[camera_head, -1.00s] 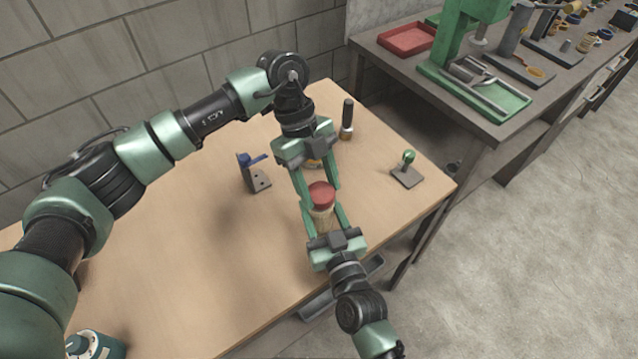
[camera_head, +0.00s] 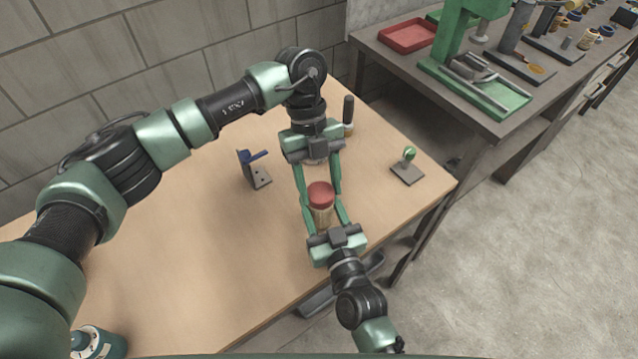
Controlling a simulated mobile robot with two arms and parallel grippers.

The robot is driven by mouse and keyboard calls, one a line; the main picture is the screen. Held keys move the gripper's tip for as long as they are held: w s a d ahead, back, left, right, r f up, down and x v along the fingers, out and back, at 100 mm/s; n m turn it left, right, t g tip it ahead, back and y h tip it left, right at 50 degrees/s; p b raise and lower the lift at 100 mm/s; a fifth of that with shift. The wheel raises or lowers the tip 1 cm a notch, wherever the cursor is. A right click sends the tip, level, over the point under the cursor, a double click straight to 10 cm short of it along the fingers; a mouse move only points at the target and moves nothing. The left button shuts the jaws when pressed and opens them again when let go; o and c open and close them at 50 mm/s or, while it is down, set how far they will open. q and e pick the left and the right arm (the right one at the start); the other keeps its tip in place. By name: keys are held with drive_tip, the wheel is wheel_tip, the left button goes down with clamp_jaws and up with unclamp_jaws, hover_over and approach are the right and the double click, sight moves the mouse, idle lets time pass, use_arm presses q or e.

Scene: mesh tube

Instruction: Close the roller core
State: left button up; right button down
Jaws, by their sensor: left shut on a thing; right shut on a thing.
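The roller core is a pale mesh tube (camera_head: 321,215) with a red cap (camera_head: 320,194) on its top end, near the right part of the wooden table. My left gripper (camera_head: 320,191) comes from behind, its two fingers shut on the red cap. My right gripper (camera_head: 322,209) comes from the front, its fingers shut on the tube's body below the cap. The cap sits on top of the tube. Whether it is fully seated cannot be told. The tube's lower end is partly hidden by my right gripper.
A grey bracket with a blue lever (camera_head: 255,168) stands left of the grippers. A black-handled tool (camera_head: 348,115) stands behind. A small stand with a green knob (camera_head: 408,167) is at the right. A teal device (camera_head: 98,343) sits front left. The table's middle left (camera_head: 190,240) is clear.

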use_arm(q)
drive_tip(key=m, duration=0.1)
drive_tip(key=m+y, duration=0.1)
drive_tip(key=m, duration=0.1)
drive_tip(key=m+y, duration=0.1)
drive_tip(key=m, duration=0.1)
drive_tip(key=shift+w+d, duration=0.1)
drive_tip(key=shift+d, duration=0.2)
use_arm(e)
drive_tip(key=shift+d, duration=0.1)
use_arm(q)
drive_tip(key=m+y, duration=0.1)
drive_tip(key=m, duration=0.1)
drive_tip(key=shift+m, duration=0.4)
drive_tip(key=m+y, duration=0.1)
drive_tip(key=m, duration=0.1)
drive_tip(key=m+t+y, duration=0.1)
drive_tip(key=m, duration=0.2)
drive_tip(key=m+t, duration=0.1)
drive_tip(key=m, duration=0.2)
drive_tip(key=m+t+y, duration=0.1)
drive_tip(key=m, duration=0.2)
drive_tip(key=shift+m, duration=0.3)
drive_tip(key=m, duration=0.1)
drive_tip(key=m+t, duration=0.1)
drive_tip(key=m, duration=0.1)
drive_tip(key=m+t, duration=0.1)
drive_tip(key=m, duration=0.1)
drive_tip(key=shift+s, duration=0.25)
drive_tip(key=o, duration=1.3)
